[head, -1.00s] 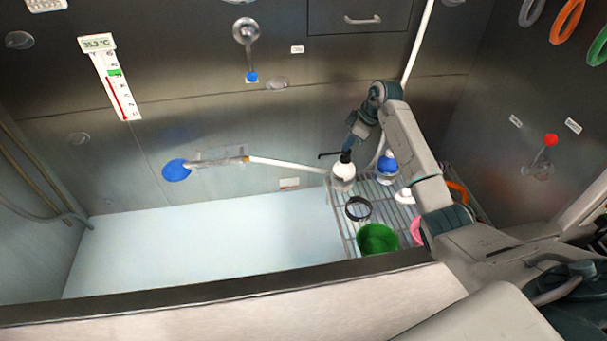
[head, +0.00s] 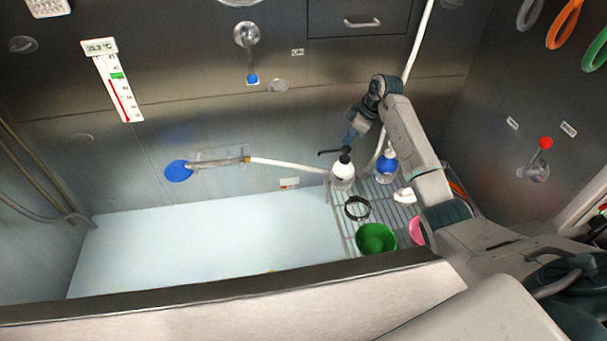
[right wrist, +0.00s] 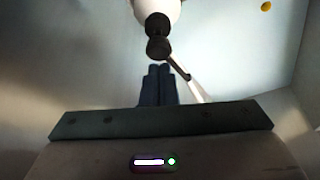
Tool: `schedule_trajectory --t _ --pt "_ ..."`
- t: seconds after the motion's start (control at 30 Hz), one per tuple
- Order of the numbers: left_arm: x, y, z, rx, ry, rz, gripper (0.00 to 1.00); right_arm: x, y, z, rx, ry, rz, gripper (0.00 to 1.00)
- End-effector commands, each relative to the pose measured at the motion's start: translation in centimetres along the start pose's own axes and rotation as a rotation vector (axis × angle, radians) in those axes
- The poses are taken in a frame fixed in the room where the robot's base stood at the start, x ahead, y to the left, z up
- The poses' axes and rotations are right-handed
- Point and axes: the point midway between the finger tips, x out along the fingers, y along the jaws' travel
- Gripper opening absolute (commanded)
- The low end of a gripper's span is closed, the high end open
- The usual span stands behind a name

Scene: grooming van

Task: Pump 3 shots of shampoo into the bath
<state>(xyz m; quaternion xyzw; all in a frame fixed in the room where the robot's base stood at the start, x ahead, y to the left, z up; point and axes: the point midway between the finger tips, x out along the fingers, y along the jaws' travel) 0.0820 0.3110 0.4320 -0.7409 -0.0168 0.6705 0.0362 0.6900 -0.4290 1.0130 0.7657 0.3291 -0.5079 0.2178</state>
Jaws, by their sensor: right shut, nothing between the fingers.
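A white pump bottle (head: 343,174) with a black pump head (head: 346,151) stands upright on the wire rack at the bath's right end. Its nozzle points left, toward the bath (head: 200,245). My right gripper (head: 351,139) is shut and empty just above the pump head. In the right wrist view the shut fingertips (right wrist: 159,68) are close to the black pump head (right wrist: 158,46); I cannot tell whether they touch. A small orange-yellow blob (right wrist: 266,6) lies on the pale surface there; a faint spot (head: 270,271) shows near the bath's front edge. My left gripper is out of view.
A blue-and-white bottle (head: 387,164) stands right of the pump bottle, close to my arm. The rack (head: 345,225) also holds a black ring (head: 357,208), a green bowl (head: 376,239) and a pink item (head: 416,231). A shower wand (head: 215,161) with a blue head hangs on the back wall.

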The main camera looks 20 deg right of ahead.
Motion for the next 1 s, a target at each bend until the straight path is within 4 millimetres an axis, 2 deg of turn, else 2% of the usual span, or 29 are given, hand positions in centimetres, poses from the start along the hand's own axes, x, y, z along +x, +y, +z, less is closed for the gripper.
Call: schedule_trajectory --t 0.27,0.8,1.0 --pt "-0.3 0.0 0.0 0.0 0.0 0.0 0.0 -0.3 0.0 -0.1 0.0 0.0 0.001 0.0" --pt "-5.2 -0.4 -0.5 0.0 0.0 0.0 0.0 -5.1 0.0 -2.2 0.0 0.001 0.001 0.0" --pt "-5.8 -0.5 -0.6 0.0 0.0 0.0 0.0 -5.7 0.0 -2.4 0.0 0.0 0.001 0.0"
